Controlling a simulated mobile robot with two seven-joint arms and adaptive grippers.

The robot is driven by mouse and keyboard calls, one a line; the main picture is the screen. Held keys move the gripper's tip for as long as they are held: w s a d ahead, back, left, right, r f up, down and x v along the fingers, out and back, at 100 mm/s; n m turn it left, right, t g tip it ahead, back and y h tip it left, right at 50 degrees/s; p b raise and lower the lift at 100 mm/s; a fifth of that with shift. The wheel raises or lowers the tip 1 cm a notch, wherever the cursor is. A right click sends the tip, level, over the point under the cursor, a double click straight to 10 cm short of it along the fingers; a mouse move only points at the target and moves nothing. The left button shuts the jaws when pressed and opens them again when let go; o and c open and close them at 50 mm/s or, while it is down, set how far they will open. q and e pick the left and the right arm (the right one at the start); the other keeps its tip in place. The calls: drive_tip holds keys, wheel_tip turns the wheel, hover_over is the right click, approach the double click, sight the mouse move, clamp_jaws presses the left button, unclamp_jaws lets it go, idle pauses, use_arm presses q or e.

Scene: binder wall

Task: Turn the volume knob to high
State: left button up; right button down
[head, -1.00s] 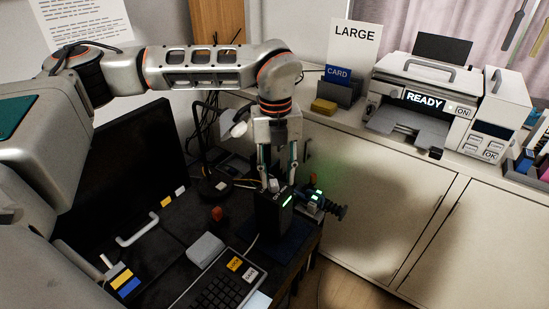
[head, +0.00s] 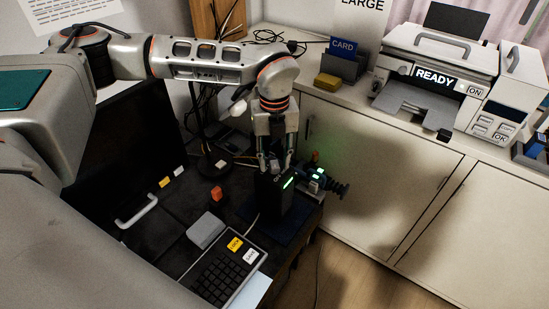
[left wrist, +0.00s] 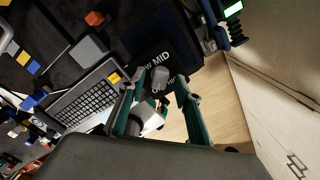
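A black box (head: 268,201) with a lit green bar stands on the dark desk, below my left gripper. In the left wrist view its top (left wrist: 143,57) carries white lettering that includes "MID"; the rest is partly covered. A small grey knob (left wrist: 160,77) stands on that top. My left gripper (head: 276,166) points straight down over the box. In the left wrist view its green-edged fingers (left wrist: 159,88) stand apart on either side of the knob, with gaps showing. The knob's pointer direction is not clear. My right gripper is not in view.
A dark device with green lights (head: 322,180) stands close right of the box. A grey block (head: 205,230), a small orange object (head: 216,193) and a keypad (head: 224,278) lie on the desk. A lamp base (head: 218,163) stands behind. White cabinets (head: 405,190) flank the right.

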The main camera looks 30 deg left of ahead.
use_arm(q)
drive_tip(key=shift+f, duration=0.15)
clamp_jaws()
